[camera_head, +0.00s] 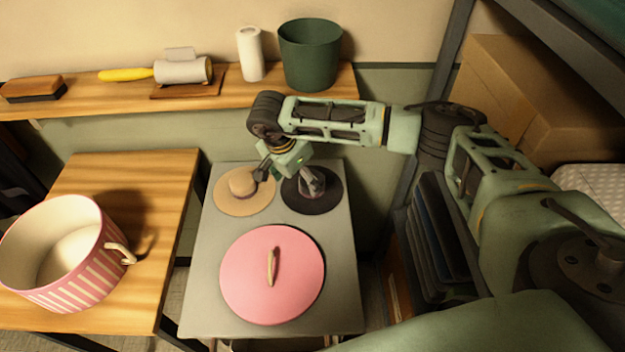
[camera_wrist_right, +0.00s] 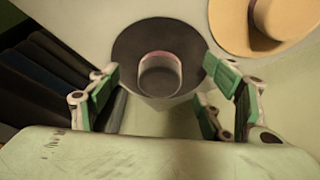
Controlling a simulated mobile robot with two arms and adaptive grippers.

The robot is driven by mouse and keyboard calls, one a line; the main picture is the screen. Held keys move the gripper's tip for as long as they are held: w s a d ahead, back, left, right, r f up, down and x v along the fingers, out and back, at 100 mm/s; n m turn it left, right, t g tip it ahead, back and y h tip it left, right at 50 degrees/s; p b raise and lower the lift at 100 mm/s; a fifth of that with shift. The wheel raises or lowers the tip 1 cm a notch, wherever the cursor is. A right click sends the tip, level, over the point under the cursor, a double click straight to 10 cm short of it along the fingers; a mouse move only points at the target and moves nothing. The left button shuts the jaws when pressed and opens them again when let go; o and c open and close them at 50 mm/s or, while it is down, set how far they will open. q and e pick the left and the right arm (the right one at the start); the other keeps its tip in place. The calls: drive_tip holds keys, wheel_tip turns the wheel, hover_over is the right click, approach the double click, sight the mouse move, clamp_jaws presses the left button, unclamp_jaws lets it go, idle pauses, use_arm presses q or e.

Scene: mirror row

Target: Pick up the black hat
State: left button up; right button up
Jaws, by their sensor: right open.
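The black hat (camera_head: 325,204) lies on the grey table beside a tan hat, with my right gripper (camera_head: 287,178) above it, covering part of its crown. In the right wrist view the black hat (camera_wrist_right: 135,40) shows its round dark brim and a crown with a pinkish band. My right gripper (camera_wrist_right: 160,90) is open, its green-padded fingers apart on either side of the hat. I cannot tell whether they touch the brim. My left gripper is not in view.
The tan hat (camera_head: 235,204) lies close to the left. A pink round lid (camera_head: 250,285) fills the table's front. A striped pot (camera_head: 85,280) stands on the wooden table at left. The shelf (camera_head: 225,95) behind holds a dark green bin (camera_head: 310,60) and a paper roll (camera_head: 250,55).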

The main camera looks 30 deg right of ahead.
drive_tip(key=d, duration=0.1)
drive_tip(key=w+d, duration=0.1)
drive_tip(key=d, duration=0.1)
drive_tip(key=shift+w+d+p, duration=0.15)
drive_tip(key=shift+p, duration=0.15)
drive_tip(key=shift+d+f, duration=0.1)
drive_tip(key=shift+f, duration=0.05)
drive_tip(key=p+x, duration=0.1)
drive_tip(key=x, duration=0.3)
drive_tip(key=shift+f, duration=0.15)
drive_tip(key=shift+w+d+f, duration=0.1)
drive_tip(key=shift+f, duration=0.2)
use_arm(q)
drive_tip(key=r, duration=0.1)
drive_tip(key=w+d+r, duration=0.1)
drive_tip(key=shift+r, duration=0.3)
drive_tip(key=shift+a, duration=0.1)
use_arm(e)
drive_tip(key=shift+c, duration=0.4)
drive_tip(key=shift+c, duration=0.9)
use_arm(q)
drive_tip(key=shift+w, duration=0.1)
use_arm(e)
drive_tip(key=c, duration=0.9)
